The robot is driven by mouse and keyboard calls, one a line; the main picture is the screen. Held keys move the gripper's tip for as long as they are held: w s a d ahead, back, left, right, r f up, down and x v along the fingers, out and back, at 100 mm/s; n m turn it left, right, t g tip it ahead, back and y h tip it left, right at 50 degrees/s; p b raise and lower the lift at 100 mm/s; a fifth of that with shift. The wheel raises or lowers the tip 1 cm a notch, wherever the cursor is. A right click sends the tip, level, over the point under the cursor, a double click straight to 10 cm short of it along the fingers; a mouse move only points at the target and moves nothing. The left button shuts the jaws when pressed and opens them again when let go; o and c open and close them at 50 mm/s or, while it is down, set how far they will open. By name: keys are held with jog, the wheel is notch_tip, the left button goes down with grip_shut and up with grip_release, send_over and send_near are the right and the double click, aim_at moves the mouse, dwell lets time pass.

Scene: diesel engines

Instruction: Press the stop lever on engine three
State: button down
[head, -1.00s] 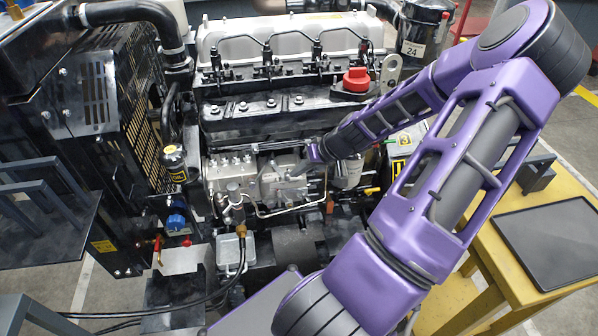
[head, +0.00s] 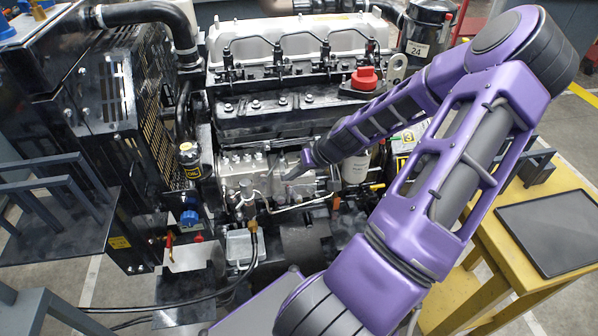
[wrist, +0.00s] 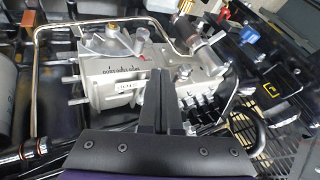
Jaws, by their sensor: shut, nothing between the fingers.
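Engine three's silver injection pump (head: 245,172) sits low on the engine's near side; a yellow tag with a 3 (head: 408,138) is to its right. I cannot tell for certain which part is the stop lever. My gripper (head: 291,176) is in front of the pump, its tips hard to see in the head view. In the wrist view my gripper (wrist: 160,72) is shut and empty, its dark fingers overlapping the pump; contact cannot be told.
A bent metal pipe (wrist: 38,75) runs around the pump. The white filter (head: 355,168) stands just right of my wrist. The radiator guard (head: 155,120) and the oil-labelled black cylinder (head: 189,160) are left. A yellow table (head: 497,262) with a black tray is at right.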

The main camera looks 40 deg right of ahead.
jog(key=shift+w+a, duration=0.35)
jog(key=shift+a, duration=0.45)
dwell(0.4)
